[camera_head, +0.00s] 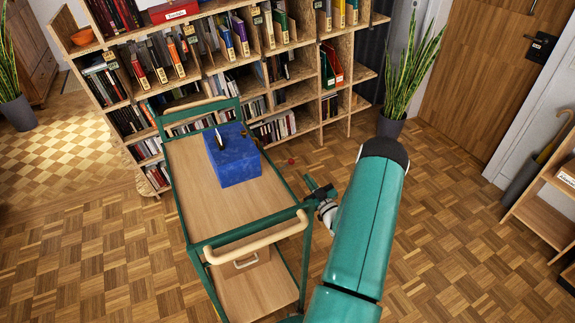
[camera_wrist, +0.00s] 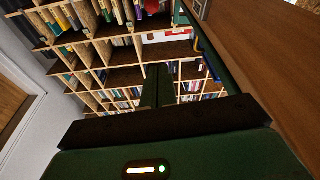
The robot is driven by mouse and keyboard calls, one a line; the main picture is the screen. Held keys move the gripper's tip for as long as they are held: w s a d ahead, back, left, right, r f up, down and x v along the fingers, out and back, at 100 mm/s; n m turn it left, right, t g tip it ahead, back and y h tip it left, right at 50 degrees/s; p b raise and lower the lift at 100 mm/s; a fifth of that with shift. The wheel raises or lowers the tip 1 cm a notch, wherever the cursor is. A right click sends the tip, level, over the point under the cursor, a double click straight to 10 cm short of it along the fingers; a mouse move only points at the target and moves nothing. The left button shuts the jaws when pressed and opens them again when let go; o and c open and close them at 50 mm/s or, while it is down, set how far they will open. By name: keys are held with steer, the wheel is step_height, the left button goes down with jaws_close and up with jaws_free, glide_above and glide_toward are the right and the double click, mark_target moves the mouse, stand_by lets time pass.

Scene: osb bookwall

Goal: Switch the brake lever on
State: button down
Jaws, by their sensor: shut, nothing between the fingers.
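A blue box (camera_head: 233,160) sits on the wooden top of a green-framed trolley (camera_head: 190,188). A small dark and pale upright piece (camera_head: 219,138) stands on the box's top; it may be the brake lever, but I cannot tell its setting. A small brownish part shows at the box's right edge. My gripper (camera_head: 316,188) is beside the trolley's right side, apart from the box. In the wrist view my gripper's dark green fingers (camera_wrist: 157,80) are together and empty, pointing toward the shelves. The trolley's wooden top (camera_wrist: 262,75) fills the right of that view.
A large bookshelf (camera_head: 205,70) full of books and binders stands behind the trolley. A potted plant (camera_head: 405,75) and a brown door (camera_head: 480,70) are at the back right. A small shelf (camera_head: 545,205) stands at the right edge. The parquet floor around the trolley is largely clear.

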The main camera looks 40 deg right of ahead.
steer(key=w+d+f, duration=0.1)
steer(key=w+d, duration=0.3)
steer(key=w, duration=0.7)
steer(key=shift+f, duration=0.25)
steer(key=shift+s+d+f+m, duration=0.15)
steer(key=shift+f+m, duration=0.25)
steer(key=shift+m, duration=0.3)
step_height(320, 180, down, 8)
steer(key=m+g+h, duration=0.1)
steer(key=m+h, duration=0.2)
steer(key=m, duration=0.7)
steer(key=shift+d+r+g, duration=0.25)
steer(key=shift+d+g, duration=0.05)
steer(key=shift+d, duration=0.1)
stand_by(0.5)
